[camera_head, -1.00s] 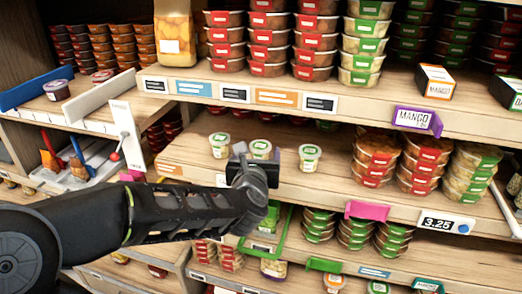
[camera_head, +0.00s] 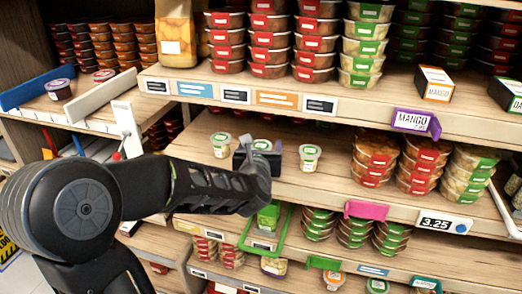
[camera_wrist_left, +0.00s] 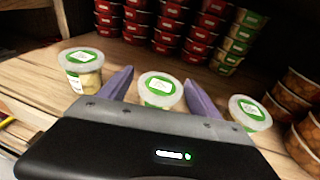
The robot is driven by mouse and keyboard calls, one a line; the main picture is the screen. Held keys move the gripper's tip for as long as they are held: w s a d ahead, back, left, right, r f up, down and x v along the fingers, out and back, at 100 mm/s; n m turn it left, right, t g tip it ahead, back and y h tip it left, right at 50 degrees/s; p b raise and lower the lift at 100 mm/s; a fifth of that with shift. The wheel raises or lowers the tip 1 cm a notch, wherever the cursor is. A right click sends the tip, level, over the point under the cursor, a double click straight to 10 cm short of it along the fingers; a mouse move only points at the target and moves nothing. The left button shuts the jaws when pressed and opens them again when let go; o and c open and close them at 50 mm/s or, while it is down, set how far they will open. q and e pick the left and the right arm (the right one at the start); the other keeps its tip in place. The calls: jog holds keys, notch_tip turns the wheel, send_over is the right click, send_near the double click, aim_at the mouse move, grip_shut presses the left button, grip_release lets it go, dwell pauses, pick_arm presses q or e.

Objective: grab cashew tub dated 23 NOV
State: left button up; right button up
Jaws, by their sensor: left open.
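Three small clear tubs with green-and-white lids stand in a row on the middle shelf (camera_head: 340,160): a left tub (camera_head: 220,145), a middle tub (camera_head: 262,145) and a right tub (camera_head: 309,157). The date print is too small to read. My left gripper (camera_head: 262,154) is open at the middle tub. In the left wrist view, its two purple fingers (camera_wrist_left: 160,90) stand on either side of the middle tub (camera_wrist_left: 159,90), with the left tub (camera_wrist_left: 84,72) and right tub (camera_wrist_left: 248,112) outside them. The gripper body hides the middle tub's lower part. My right gripper is not in view.
Stacked red-labelled tubs (camera_head: 374,158) stand right of the row. The upper shelf (camera_head: 300,92) with more stacks overhangs. A pink tag (camera_head: 366,210) and a 3.25 price sign (camera_head: 445,222) sit on the shelf edge.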

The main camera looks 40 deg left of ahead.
pick_arm(q)
jog(key=x, duration=0.2)
jog(key=shift+w+a, duration=0.15)
jog(key=shift+w, duration=0.05)
dwell(0.4)
jog(key=c, duration=1.3)
jog(key=shift+s+r, duration=0.1)
